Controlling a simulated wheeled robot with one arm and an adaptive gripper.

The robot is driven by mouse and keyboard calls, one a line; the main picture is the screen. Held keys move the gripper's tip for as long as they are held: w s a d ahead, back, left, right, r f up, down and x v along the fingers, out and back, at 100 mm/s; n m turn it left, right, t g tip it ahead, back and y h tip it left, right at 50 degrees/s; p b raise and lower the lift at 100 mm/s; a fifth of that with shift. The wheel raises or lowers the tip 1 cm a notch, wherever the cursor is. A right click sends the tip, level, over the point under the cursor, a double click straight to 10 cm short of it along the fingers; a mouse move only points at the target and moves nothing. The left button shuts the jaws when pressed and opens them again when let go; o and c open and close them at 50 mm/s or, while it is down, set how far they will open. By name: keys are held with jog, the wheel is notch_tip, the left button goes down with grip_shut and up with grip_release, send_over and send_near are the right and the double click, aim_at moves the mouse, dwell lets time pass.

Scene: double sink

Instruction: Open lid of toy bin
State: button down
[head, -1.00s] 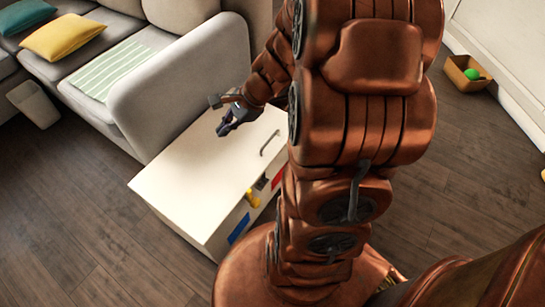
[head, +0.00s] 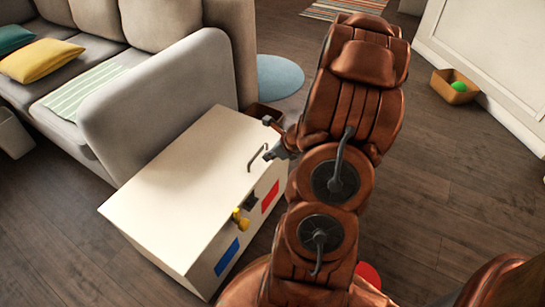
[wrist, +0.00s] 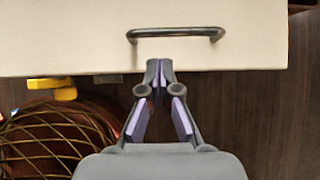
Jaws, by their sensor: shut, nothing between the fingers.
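The toy bin (head: 165,190) is a long white box beside the sofa, its flat lid closed. A metal handle (head: 257,157) stands on the lid near the front edge; in the wrist view the handle (wrist: 176,33) lies just beyond my fingertips. My gripper (head: 273,150) is at the front edge of the lid, right of the handle. In the wrist view my gripper (wrist: 159,68) has its fingertips together and empty, overlapping the lid's edge, apart from the handle. A yellow latch-like piece (head: 240,216) sits on the bin's front.
The grey sofa (head: 165,95) stands directly behind the bin. A wire basket (wrist: 60,140) shows at lower left in the wrist view. A small brown box with a green ball (head: 457,87) stands by the right wall.

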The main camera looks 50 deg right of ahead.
aim_at(255, 164)
jog(key=b+x, duration=0.2)
jog(key=x, duration=0.3)
jog(key=shift+w+f, duration=0.25)
jog(key=shift+f, duration=0.05)
